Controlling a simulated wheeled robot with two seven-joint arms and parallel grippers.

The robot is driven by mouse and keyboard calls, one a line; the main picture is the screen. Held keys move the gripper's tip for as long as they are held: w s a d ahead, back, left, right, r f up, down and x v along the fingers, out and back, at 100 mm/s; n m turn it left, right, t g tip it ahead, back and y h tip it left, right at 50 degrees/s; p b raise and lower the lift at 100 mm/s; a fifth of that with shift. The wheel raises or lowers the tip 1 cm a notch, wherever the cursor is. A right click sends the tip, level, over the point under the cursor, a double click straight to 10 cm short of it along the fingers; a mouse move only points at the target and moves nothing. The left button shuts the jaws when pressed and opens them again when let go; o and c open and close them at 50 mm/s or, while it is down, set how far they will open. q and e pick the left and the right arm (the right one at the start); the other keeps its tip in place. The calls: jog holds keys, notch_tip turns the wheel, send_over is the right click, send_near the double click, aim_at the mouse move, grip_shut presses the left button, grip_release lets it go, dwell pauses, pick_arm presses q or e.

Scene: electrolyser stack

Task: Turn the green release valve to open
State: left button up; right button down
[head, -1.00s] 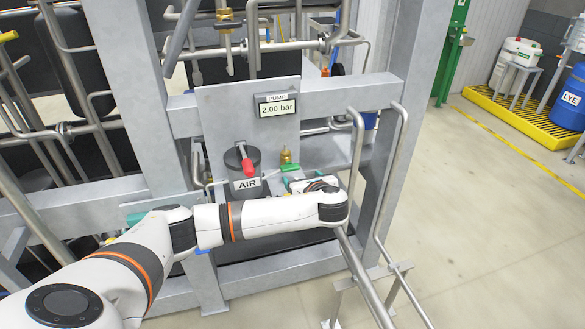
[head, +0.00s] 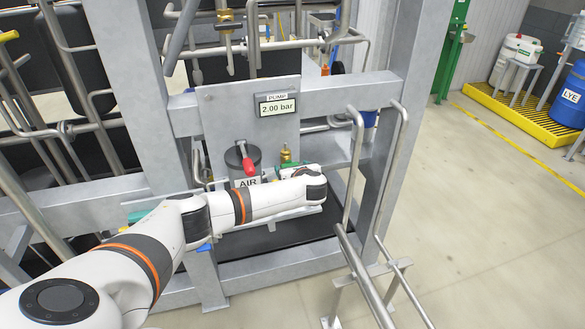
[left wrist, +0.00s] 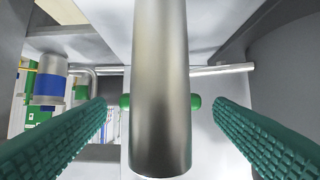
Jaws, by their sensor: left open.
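In the left wrist view, the green release valve (left wrist: 195,102) shows as two green ends, one on each side of a thick vertical steel cylinder that hides its middle. My left gripper (left wrist: 160,104) is open, its two green ribbed fingers to the left and right of the cylinder and apart from it. The green ends lie between the fingers, farther off. In the head view a small green patch (head: 284,168) shows below a brass fitting, just above my left wrist; I cannot tell whether it is valve or finger. My right gripper is not in view.
A pump display (head: 277,105) reads 2.00 bar on the grey panel. A red lever (head: 247,162) sits on the AIR unit (head: 247,183) left of the brass fitting (head: 286,154). Bent steel rails (head: 392,190) stand at right. Open floor lies beyond.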

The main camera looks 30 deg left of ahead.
pick_arm(q)
jog(key=c, duration=1)
